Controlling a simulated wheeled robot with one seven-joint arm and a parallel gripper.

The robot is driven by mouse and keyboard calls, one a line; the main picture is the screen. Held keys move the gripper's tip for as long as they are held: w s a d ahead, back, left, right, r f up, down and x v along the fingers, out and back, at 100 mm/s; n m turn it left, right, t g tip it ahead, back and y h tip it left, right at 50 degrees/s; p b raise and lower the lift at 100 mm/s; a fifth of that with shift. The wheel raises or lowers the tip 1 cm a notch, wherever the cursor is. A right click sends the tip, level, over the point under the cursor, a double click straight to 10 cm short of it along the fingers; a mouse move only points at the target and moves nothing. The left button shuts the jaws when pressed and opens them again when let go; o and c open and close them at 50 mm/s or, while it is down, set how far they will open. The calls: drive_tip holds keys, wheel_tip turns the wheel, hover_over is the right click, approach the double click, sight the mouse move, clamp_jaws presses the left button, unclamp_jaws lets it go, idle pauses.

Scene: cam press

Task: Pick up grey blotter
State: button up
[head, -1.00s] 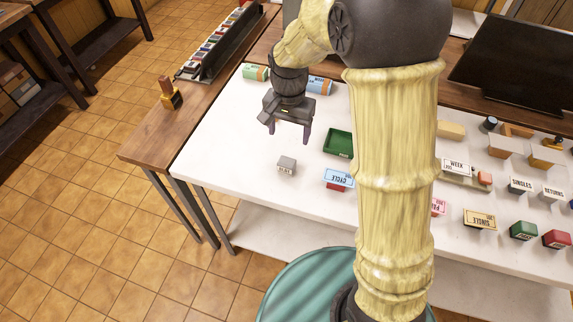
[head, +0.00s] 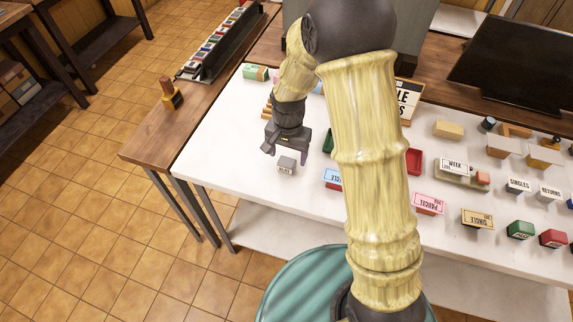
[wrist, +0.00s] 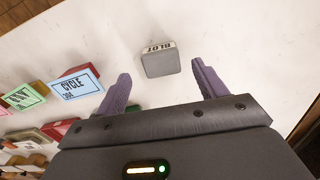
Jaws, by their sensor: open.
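The grey blotter (head: 286,165) is a small grey block on the white table top. In the wrist view the blotter (wrist: 160,63) has a pale label reading "BLOT" along its far edge. My gripper (head: 287,152) is just behind and above the blotter in the head view. In the wrist view my gripper (wrist: 158,84) has its two purple fingers spread wide, with the blotter ahead of the gap between them. Nothing is held. The fingers and the blotter look apart; the exact height between them is hard to tell.
A blue "CYCLE" card (wrist: 76,84) on a red block stands beside the blotter. Several labelled blocks and stamps sit further right. The white table (head: 218,150) is clear to the left of the blotter.

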sight(287, 161)
wheel_tip(287, 161, down, 4)
drive_tip(key=shift+a+f+p, duration=0.15)
drive_tip(key=shift+f+p, duration=0.05)
drive_tip(key=shift+p, duration=0.25)
drive_tip(key=shift+c, duration=0.2)
drive_tip(key=c, duration=1.1)
